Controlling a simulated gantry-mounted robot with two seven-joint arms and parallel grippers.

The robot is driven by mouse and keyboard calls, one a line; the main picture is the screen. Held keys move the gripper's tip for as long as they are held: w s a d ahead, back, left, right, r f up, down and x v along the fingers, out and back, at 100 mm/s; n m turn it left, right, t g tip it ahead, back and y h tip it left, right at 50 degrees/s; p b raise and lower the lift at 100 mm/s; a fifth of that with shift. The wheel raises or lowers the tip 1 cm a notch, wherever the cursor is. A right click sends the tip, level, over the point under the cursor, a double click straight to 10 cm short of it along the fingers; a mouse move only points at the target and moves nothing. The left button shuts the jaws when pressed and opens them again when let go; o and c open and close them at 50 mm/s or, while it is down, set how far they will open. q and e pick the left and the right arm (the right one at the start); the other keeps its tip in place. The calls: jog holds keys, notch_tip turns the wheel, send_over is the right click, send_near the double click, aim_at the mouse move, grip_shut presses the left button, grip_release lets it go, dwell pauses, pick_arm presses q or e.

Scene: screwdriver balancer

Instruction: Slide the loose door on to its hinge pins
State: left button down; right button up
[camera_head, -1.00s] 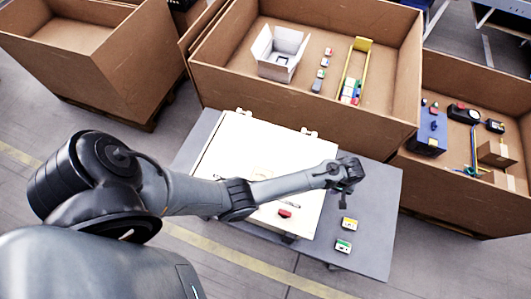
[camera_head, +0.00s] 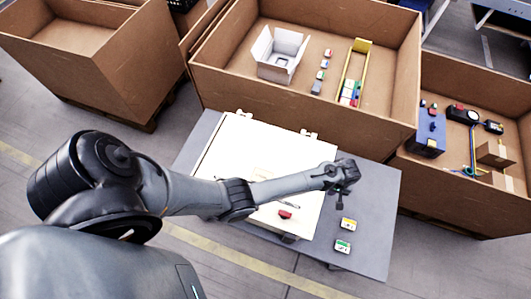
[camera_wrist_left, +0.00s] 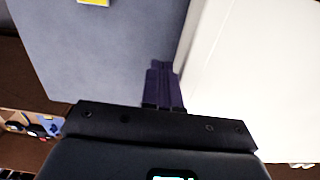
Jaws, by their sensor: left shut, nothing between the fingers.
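The cream door panel (camera_head: 240,158) appears to lie flat on the grey table, with two small hinge-like pieces, one (camera_head: 243,113) and another (camera_head: 309,134), on its far edge. A red piece (camera_head: 285,215) sits near its front edge. I cannot tell the door from any cabinet body under it, and no pins are clear. My left arm crosses over the panel. My left gripper (camera_head: 346,188) is just right of it, above the table. In the left wrist view its fingers (camera_wrist_left: 163,85) are together and empty, beside the panel's edge (camera_wrist_left: 255,80). My right gripper is not in view.
The grey table (camera_head: 375,205) has bare room on the right. A yellow-and-white block (camera_head: 348,224) and a green-and-white block (camera_head: 342,246) lie there. Large cardboard bins stand behind, one (camera_head: 300,100) with a white box (camera_head: 279,54), another (camera_head: 460,190) at right.

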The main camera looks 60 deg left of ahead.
pick_arm(q)
jog(key=shift+s+a, duration=0.15)
jog(key=shift+s+a+p, duration=0.95)
jog(key=shift+a+p, duration=0.2)
jog(key=shift+p, duration=0.3)
jog(key=shift+w+d, duration=0.35)
jog(key=shift+d, duration=0.05)
notch_tip(320, 180, up, 6)
jog(key=p, duration=0.5)
jog(key=shift+f+p, duration=0.2)
jog(key=shift+p, duration=0.1)
jog(key=shift+r, duration=0.7)
